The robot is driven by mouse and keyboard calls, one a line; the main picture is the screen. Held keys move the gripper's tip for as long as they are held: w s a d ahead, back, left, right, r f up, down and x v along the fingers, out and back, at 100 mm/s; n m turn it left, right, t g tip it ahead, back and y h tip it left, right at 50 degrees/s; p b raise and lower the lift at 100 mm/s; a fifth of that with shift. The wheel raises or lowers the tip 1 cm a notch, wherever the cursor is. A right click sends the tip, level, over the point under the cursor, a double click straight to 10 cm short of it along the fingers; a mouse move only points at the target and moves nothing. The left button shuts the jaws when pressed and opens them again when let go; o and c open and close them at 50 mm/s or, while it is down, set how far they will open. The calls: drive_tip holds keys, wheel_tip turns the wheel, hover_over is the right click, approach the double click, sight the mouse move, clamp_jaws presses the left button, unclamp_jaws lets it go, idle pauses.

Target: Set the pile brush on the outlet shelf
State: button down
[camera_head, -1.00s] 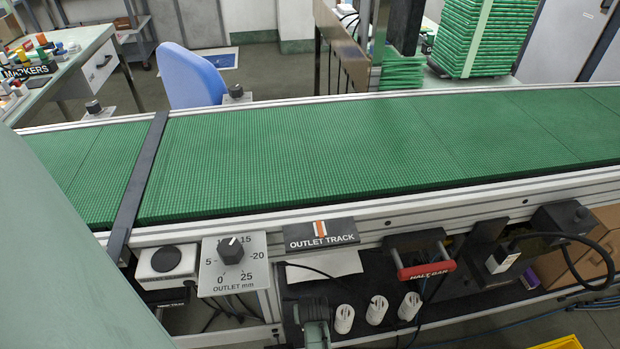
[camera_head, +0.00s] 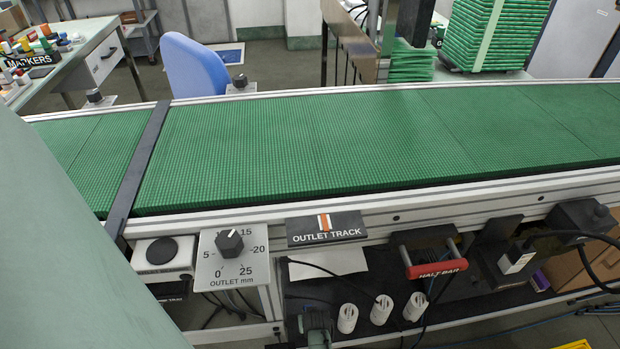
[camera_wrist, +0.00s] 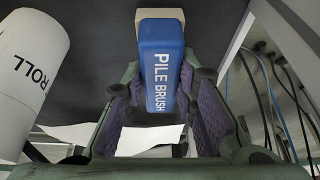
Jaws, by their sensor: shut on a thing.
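The pile brush (camera_wrist: 160,65) shows in the wrist view as a blue block with white lettering and a beige end pointing away. My gripper (camera_wrist: 158,85) has its purple-padded fingers on either side of the brush and is shut on it. The brush cannot be made out in the head view. A dark shelf (camera_head: 455,318) runs under the green conveyor in the head view; I read it as the outlet shelf, below the OUTLET TRACK sign (camera_head: 326,229). My arm covers the lower left there.
A dark green object (camera_head: 318,322) is at the bottom edge. A large white roll (camera_wrist: 30,65) is close at left in the wrist view, with cables at right.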

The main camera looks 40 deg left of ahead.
drive_tip(key=shift+f, duration=0.1)
drive_tip(key=c, duration=1.3)
unclamp_jaws()
drive_tip(key=shift+r, duration=0.35)
drive_tip(key=p+v, duration=0.1)
drive_tip(key=v, duration=1)
drive_tip(key=shift+s+r, duration=0.2)
drive_tip(key=shift+r, duration=0.05)
drive_tip(key=shift+d, duration=0.1)
